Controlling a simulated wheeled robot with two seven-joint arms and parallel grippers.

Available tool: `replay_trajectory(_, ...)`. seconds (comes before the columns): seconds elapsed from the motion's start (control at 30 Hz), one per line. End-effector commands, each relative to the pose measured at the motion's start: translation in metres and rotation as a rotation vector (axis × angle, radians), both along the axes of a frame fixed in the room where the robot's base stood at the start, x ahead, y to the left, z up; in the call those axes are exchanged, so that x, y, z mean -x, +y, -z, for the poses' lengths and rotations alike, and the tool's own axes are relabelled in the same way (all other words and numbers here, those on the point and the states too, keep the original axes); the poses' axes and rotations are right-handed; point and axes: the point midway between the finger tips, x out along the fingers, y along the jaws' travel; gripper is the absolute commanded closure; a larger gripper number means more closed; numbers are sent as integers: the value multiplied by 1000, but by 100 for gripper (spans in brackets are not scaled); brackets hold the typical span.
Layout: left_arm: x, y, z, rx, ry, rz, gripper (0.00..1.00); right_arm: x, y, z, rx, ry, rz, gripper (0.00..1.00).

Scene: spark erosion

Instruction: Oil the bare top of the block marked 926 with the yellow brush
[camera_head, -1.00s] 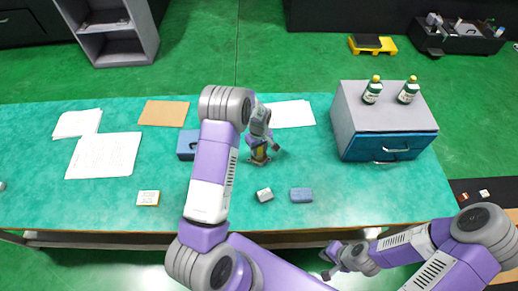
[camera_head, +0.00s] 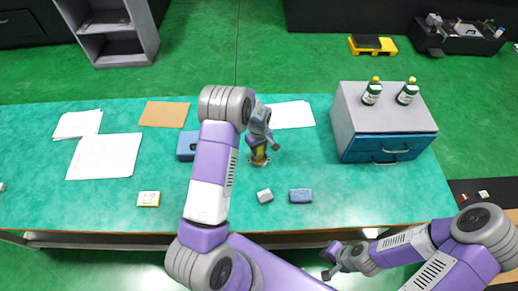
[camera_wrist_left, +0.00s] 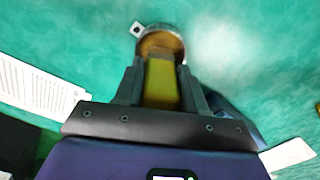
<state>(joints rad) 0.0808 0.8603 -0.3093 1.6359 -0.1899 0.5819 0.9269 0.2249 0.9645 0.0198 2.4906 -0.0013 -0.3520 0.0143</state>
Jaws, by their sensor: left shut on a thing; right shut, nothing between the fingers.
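My left gripper (camera_head: 262,142) is shut on the yellow brush (camera_wrist_left: 161,84), which points downward above the table. In the left wrist view the brush's far end meets a small round metal dish (camera_wrist_left: 178,33) with amber-brown content. Whether the bristles are dipped in it cannot be told. The dish also shows under the brush in the head view (camera_head: 260,162). A small grey-white block (camera_head: 265,196) and a blue block (camera_head: 301,195) lie in front of it. No number 926 is readable on either. My right gripper (camera_head: 329,263) is shut and empty, in front of the table edge.
A grey cabinet with a blue drawer (camera_head: 388,146) stands at the table's right, with two green bottles (camera_head: 371,92) on top. Papers (camera_head: 104,156), a brown sheet (camera_head: 163,114) and a small labelled card or block (camera_head: 148,199) lie on the left. A blue object (camera_head: 186,146) is partly behind my left arm.

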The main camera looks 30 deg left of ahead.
Motion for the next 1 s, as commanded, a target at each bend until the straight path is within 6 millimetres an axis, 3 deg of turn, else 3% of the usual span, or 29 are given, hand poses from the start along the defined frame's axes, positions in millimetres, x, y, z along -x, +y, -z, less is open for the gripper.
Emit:
replay_trajectory(0.63, -1, 0, -56, 0, -2, 0, 91, 0, 0, -34, 0, 0, 0, 100)
replay_trajectory(1.0, 0, 0, -59, 0, -1, 0, 91, 0, 0, -35, 0, 0, 0, 100)
